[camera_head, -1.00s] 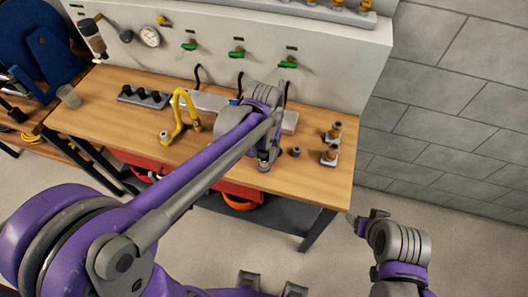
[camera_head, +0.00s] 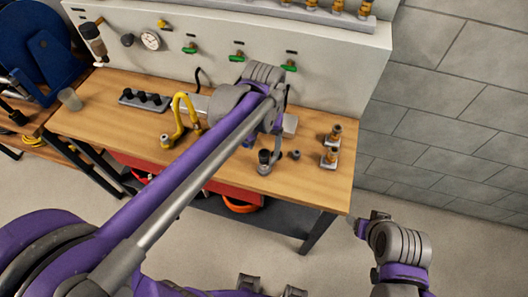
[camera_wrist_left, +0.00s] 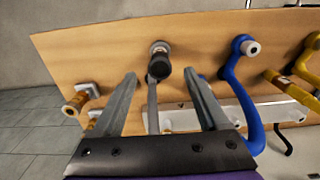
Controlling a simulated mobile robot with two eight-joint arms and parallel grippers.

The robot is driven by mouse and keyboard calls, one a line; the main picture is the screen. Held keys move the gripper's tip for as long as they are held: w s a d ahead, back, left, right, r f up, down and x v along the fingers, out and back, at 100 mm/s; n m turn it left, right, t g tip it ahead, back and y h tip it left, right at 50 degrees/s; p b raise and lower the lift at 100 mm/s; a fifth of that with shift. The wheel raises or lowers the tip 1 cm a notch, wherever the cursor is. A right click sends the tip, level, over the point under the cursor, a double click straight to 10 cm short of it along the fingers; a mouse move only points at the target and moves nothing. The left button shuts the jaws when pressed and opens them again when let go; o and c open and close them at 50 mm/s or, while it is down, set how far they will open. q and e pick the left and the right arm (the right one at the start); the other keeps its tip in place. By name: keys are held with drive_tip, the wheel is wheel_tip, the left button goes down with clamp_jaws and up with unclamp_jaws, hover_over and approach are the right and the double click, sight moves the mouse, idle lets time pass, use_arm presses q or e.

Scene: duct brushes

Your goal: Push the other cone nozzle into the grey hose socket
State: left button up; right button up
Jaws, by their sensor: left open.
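The grey hose (camera_wrist_left: 152,104) runs up from the bench in the left wrist view. Its end carries a black cone nozzle (camera_wrist_left: 159,66), which shows in the head view as a black-topped piece (camera_head: 264,156) standing upright near the front edge. I cannot tell how deep the nozzle sits in the socket. My left gripper (camera_wrist_left: 165,80) is open, its fingers apart on either side of the grey hose, holding nothing. A small dark-grey piece (camera_head: 296,155) stands on the bench to the right. My right gripper (camera_head: 368,220) is off the bench at lower right; its jaw state is unclear.
The blue hose (camera_wrist_left: 232,75) and yellow hose (camera_head: 180,107) stand nearby. Brass fittings (camera_head: 330,158) are at the bench's right end. A rack of black pieces (camera_head: 145,98) is at the back left.

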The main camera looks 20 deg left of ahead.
use_arm(q)
wheel_tip(320, 180, up, 4)
drive_tip(key=shift+r, duration=0.2)
idle(0.5)
drive_tip(key=s+a+f+t, duration=0.2)
drive_tip(key=s+a+f, duration=0.1)
drive_tip(key=s, duration=0.3)
drive_tip(key=s+a+f+t, duration=0.3)
drive_tip(key=s+f, duration=0.2)
drive_tip(key=s, duration=0.1)
drive_tip(key=shift+s+a+f+t, duration=0.3)
drive_tip(key=shift+s+f, duration=0.05)
idle(1.4)
